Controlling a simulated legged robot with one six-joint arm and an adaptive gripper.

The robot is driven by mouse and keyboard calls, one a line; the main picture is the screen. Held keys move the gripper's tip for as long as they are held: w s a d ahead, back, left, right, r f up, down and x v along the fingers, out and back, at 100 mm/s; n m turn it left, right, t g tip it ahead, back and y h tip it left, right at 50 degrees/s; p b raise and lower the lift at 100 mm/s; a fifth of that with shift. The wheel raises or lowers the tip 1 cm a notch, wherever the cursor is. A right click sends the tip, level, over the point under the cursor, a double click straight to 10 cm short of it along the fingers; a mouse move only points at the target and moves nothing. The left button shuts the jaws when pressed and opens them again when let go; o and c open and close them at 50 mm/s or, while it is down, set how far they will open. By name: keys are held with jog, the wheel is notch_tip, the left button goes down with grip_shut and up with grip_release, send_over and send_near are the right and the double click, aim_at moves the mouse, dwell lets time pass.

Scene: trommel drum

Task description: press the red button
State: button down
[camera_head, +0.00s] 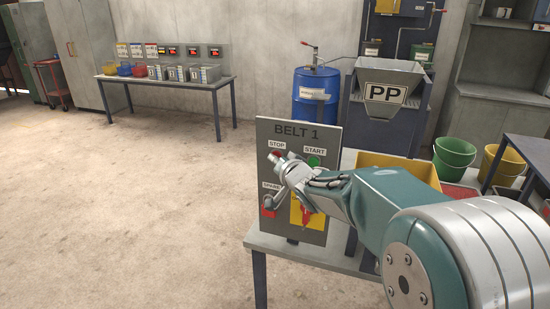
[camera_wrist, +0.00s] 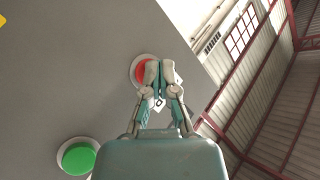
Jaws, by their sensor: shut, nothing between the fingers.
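The grey control panel (camera_head: 266,170) marked BELT 1 stands upright on a table. The red button (camera_head: 278,144) sits under the STOP label at its upper left, largely hidden by my gripper. In the wrist view the red button (camera_wrist: 145,70) shows in a pale ring, partly behind the fingertips. My gripper (camera_head: 275,157) is shut and empty, with its tips in front of the red button. In the wrist view my gripper (camera_wrist: 162,68) overlaps the button's right part; I cannot tell if they touch. The green button (camera_head: 314,161) is under the START label, and also shows in the wrist view (camera_wrist: 78,157).
Lower on the panel are a SPARE control (camera_head: 268,211) and a red switch on a yellow plate (camera_head: 296,213). A yellow bin (camera_head: 385,160) is behind the panel. A PP hopper (camera_head: 385,95) and blue drum (camera_head: 317,90) stand further back. The floor at left is clear.

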jog(key=shift+s, duration=0.15)
jog(key=shift+s+a, duration=0.3)
jog(key=shift+s, duration=0.35)
jog(key=s, duration=0.1)
jog(key=s+a, duration=0.1)
jog(key=s, duration=0.2)
jog(key=shift+s+a, duration=0.35)
dwell(0.7)
